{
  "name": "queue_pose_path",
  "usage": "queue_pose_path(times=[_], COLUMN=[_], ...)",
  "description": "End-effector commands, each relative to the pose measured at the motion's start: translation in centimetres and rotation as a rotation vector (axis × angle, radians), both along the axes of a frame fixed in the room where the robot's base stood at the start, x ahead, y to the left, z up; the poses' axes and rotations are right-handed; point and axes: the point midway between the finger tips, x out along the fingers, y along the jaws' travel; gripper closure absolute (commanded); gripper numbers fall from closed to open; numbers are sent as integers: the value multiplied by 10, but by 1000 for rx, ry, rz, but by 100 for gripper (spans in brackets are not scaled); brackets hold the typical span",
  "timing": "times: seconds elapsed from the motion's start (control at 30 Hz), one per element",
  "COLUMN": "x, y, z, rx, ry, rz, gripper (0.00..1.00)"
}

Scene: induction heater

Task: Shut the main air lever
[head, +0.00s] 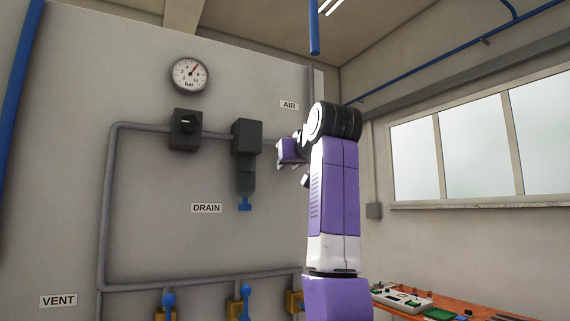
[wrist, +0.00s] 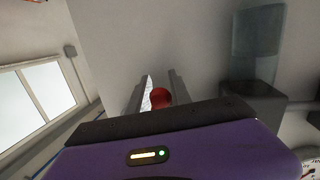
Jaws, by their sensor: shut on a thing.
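The AIR sign (head: 289,104) is on the grey wall panel, just above and left of my arm. My purple gripper (head: 290,152) is below that sign, partly hidden by my own arm in the head view. In the wrist view my gripper's fingers (wrist: 160,77) stand on both sides of a red rounded end (wrist: 160,97), which looks like part of the main air lever. My gripper is shut on it. The rest of the lever is hidden, so its angle cannot be told.
A pressure gauge (head: 190,74), a dark regulator (head: 186,130) and a filter unit (head: 246,150) are left of my gripper. Grey pipes run along the panel. Blue-handled valves (head: 169,300) are low down. An orange bench (head: 470,303) stands at the right under the window.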

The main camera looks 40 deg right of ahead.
Motion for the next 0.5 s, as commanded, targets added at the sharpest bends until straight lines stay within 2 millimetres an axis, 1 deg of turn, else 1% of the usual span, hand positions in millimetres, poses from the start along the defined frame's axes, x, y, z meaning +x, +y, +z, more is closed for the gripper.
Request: queue_pose_path(times=[0.03, 0.2, 0.5], x=[-2, -4, -8], y=[-3, -11, -21], z=[2, 0, 0], rx=[-49, -195, -398], ry=[5, 48, 105], rz=[-2, -2, -1], gripper=[100, 100, 100])
